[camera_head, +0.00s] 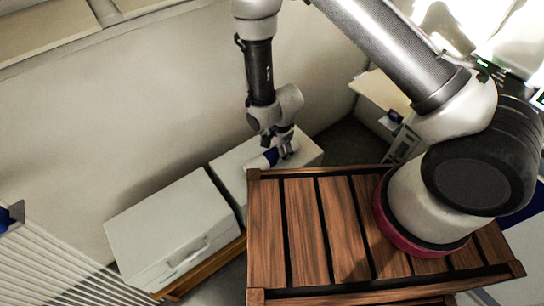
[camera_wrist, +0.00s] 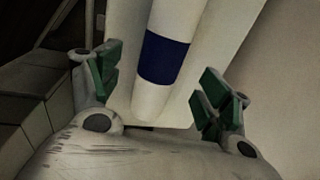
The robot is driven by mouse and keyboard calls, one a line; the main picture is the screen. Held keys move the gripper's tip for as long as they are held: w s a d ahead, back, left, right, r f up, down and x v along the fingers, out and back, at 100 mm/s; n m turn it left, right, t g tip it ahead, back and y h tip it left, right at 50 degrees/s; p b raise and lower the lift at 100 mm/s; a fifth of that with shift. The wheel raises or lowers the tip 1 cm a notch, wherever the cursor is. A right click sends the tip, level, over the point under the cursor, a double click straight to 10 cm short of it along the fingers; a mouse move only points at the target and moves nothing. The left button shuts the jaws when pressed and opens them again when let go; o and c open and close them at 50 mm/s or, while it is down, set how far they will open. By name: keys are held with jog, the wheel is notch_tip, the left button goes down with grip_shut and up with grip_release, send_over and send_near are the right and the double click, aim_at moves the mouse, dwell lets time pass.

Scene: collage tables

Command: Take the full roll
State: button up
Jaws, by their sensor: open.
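A white roll with a dark blue band (camera_wrist: 166,58) lies on a pale surface in the wrist view. In the head view the roll (camera_head: 270,157) is on top of the farther white cabinet (camera_head: 233,165), partly hidden by my gripper (camera_head: 284,147). In the wrist view my gripper (camera_wrist: 160,88) is open, its green-padded fingers on either side of the roll's near end. A gap shows between each finger and the roll, so it is not gripped. I cannot tell how full the roll is.
A second white cabinet (camera_head: 172,228) with a handle stands at the left front. A slatted wooden table (camera_head: 300,225) is close to the right of the cabinets, under my arm. A pale wall (camera_head: 120,130) runs behind. A pale stand (camera_head: 383,95) is at the back right.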

aim_at(273, 153)
jog(key=f, duration=0.4)
jog(key=w+a+f, duration=0.1)
jog(key=f, duration=0.1)
jog(key=shift+f, duration=0.35)
jog(key=c, duration=1.2)
jog(key=shift+r, duration=0.1)
jog(key=shift+c, duration=0.2)
